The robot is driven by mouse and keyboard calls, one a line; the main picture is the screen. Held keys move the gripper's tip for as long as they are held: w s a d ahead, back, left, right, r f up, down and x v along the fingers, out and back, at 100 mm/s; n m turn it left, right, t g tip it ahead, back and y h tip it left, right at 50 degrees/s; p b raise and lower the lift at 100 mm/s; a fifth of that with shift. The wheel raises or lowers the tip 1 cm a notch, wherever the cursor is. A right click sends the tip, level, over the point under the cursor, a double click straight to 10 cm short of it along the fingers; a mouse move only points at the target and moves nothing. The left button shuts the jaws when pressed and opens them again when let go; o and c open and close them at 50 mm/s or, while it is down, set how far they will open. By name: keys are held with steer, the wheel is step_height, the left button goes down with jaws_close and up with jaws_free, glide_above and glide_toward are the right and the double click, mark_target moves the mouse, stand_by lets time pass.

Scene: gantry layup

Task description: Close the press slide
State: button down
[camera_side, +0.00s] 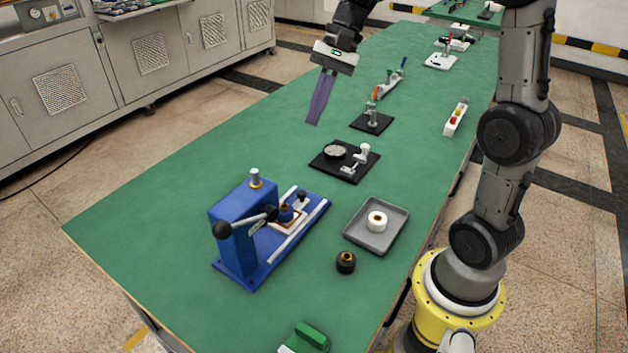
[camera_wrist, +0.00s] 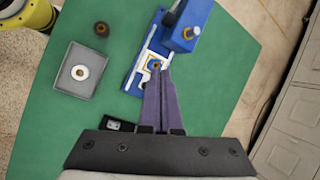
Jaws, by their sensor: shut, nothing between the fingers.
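The blue press (camera_side: 237,232) stands on the green table at the left in the side view, with a black-knobbed lever on its front. Its slide (camera_side: 290,215), a pale plate with a blue piece and a dark knob, sits on two white rails and sticks out to the right of the press body. My gripper (camera_side: 315,122) is above the table, well apart from the press, with its long purple fingers shut and empty. In the wrist view the press (camera_wrist: 190,22) is at the top and the fingertips (camera_wrist: 158,72) overlap the slide (camera_wrist: 150,62) in the picture.
A grey tray (camera_side: 360,238) with a white ring (camera_side: 377,221) lies right of the press, and a dark round part (camera_side: 346,262) stands in front of it. A black plate with a dial (camera_side: 335,151) and other fixtures stand farther back. The table's left side is clear.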

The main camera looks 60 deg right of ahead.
mark_target(291, 205)
steer(key=w+d+f+m+y, duration=0.3)
steer(key=d+f+m, duration=0.4)
steer(key=d+f, duration=1.1)
steer(key=x, duration=0.9)
steer(key=shift+a+r, duration=0.15)
steer(key=shift+a, duration=0.3)
steer(key=a, duration=0.3)
steer(key=shift+w+a, duration=0.1)
steer(key=shift+w, duration=0.25)
steer(key=shift+w+a, duration=0.1)
steer(key=shift+a, duration=0.4)
steer(key=a, duration=0.9)
steer(key=shift+d+y, duration=0.1)
steer(key=shift+y, duration=0.2)
